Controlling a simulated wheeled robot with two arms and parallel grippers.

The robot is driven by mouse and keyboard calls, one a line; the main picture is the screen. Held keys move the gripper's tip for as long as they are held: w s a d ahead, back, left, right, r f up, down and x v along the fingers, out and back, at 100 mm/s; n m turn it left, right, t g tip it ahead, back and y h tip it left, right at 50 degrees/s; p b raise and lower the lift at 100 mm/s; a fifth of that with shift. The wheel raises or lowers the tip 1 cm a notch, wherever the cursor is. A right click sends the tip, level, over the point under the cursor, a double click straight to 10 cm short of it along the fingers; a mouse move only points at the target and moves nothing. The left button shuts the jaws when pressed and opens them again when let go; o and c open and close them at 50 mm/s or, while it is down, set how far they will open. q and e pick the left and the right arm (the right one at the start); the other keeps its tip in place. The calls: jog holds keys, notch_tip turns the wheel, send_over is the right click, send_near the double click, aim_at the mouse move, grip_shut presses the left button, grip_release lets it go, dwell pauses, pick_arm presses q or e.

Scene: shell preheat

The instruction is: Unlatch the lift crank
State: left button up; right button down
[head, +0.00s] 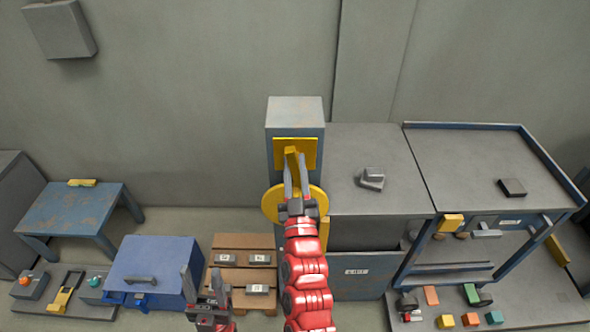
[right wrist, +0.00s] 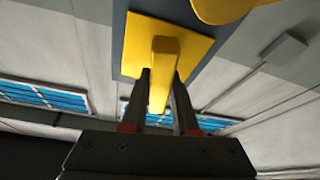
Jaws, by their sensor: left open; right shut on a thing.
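The lift post (head: 295,112) is blue-grey and stands at the centre of the head view. It carries a yellow square plate (head: 308,147) with a yellow bar-shaped latch handle (head: 291,158), and a round yellow disc (head: 270,205) sits lower down. My right gripper (head: 295,163) is shut on the latch handle; in the right wrist view the handle (right wrist: 164,55) stands between the two fingers in front of the plate (right wrist: 140,40). My right arm and gripper cover part of the disc. My left gripper (head: 202,272) is open and empty at the bottom, left of my right arm.
A wooden pallet (head: 228,243) with small labelled blocks and a blue box (head: 140,265) lie left of the post. A blue table (head: 70,212) stands further left. A grey cabinet (head: 365,205) and a blue-framed cart (head: 470,165) stand to the right.

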jog(key=shift+f+m+h, duration=0.1)
jog(key=shift+m+h, duration=0.9)
jog(key=shift+m, duration=0.7)
jog(key=c, duration=0.7)
grip_release()
jog(key=shift+s, duration=0.1)
jog(key=shift+s+p, duration=0.3)
jog(key=p+v, duration=0.6)
jog(key=v, duration=1)
jog(key=shift+s+f, duration=0.25)
jog(key=shift+f, duration=0.05)
